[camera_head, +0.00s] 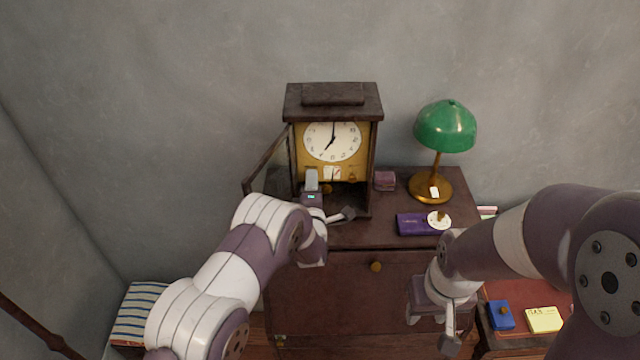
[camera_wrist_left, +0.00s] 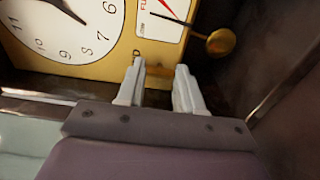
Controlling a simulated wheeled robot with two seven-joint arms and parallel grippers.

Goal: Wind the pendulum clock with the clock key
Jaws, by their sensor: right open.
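The pendulum clock (camera_head: 333,103) stands upright on the dark cabinet, its glass door (camera_head: 268,168) swung open to the left. Its white dial (camera_head: 332,141) shows in the left wrist view (camera_wrist_left: 70,25) on a brass plate, beside a small FULL/LOW gauge (camera_wrist_left: 163,14) and a round brass bob (camera_wrist_left: 220,42). My left gripper (camera_wrist_left: 160,80) is at the open clock front, fingertips near the plate's lower edge with a gap between them. A brownish-gold patch shows in that gap; I cannot tell whether it is the clock key or the plate. My right gripper (camera_head: 447,325) is open, low before the cabinet.
A green lamp (camera_head: 445,127) stands right of the clock. A purple case (camera_head: 412,224), a white disc (camera_head: 438,222) and a small pink box (camera_head: 385,180) lie on the cabinet top (camera_head: 366,234). A blue box (camera_head: 501,316) and a yellow note (camera_head: 544,319) lie at lower right.

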